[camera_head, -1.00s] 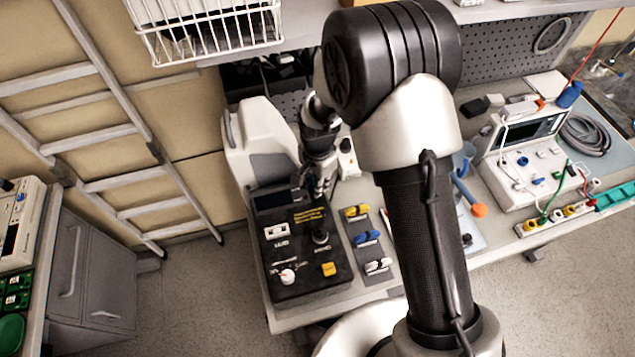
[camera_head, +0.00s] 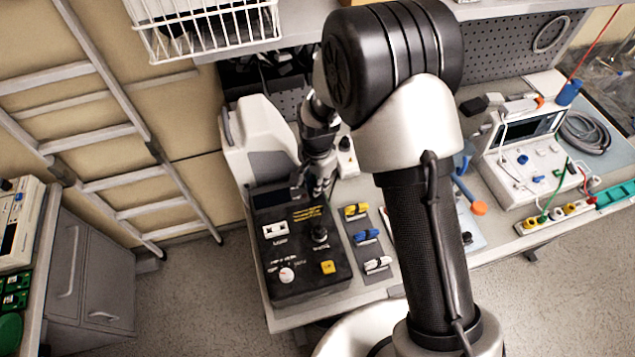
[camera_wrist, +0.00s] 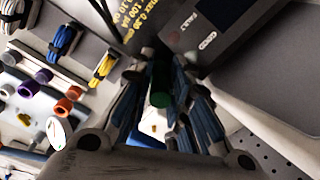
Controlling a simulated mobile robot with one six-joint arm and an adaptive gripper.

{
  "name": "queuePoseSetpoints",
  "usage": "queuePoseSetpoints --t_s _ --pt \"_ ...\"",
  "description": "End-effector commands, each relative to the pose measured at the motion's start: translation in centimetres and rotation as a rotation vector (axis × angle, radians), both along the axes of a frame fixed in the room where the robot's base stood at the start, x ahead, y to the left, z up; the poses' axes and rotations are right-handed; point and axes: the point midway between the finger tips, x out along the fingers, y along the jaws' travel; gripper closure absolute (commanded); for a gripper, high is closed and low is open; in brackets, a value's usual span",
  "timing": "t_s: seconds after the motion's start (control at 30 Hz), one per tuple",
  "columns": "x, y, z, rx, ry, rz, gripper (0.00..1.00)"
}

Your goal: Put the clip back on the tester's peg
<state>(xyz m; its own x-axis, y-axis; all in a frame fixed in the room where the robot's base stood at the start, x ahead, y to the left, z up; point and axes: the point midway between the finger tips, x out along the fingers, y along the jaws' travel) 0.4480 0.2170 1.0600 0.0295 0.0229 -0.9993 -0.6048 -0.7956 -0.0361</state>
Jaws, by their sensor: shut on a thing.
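The tester (camera_head: 292,281) is a black box with yellow print, a yellow button and a white dial, at the near left end of the bench. A dark upright post or knob (camera_head: 319,236) stands on it; I cannot tell if it is the peg. My gripper (camera_head: 322,186) is above the tester's far right edge, pointing down. In the wrist view my gripper (camera_wrist: 160,78) is shut on a dark green piece (camera_wrist: 159,86), which seems to be the clip. The fingers hide most of it. Part of the tester (camera_wrist: 205,25) shows just beyond the fingertips.
A rack of yellow, blue and white leads (camera_head: 368,237) lies right of the tester. A white and grey device (camera_head: 258,140) stands behind it. An analyser (camera_head: 527,160) with coloured sockets is at the right. A wire basket (camera_head: 210,28) hangs above.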

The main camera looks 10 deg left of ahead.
Motion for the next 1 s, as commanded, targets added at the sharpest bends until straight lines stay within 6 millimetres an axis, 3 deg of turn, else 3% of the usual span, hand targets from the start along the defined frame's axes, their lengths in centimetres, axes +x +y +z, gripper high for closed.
queuePoseSetpoints --t_s 0.03,0.43,1.0 --pt "-0.9 -0.4 -1.5 -0.012 0.023 0.001 1.00" --pt "-0.9 -0.4 -1.3 -0.011 0.021 0.000 1.00" --pt "-0.7 -0.3 2.4 -0.009 0.018 0.000 1.00"
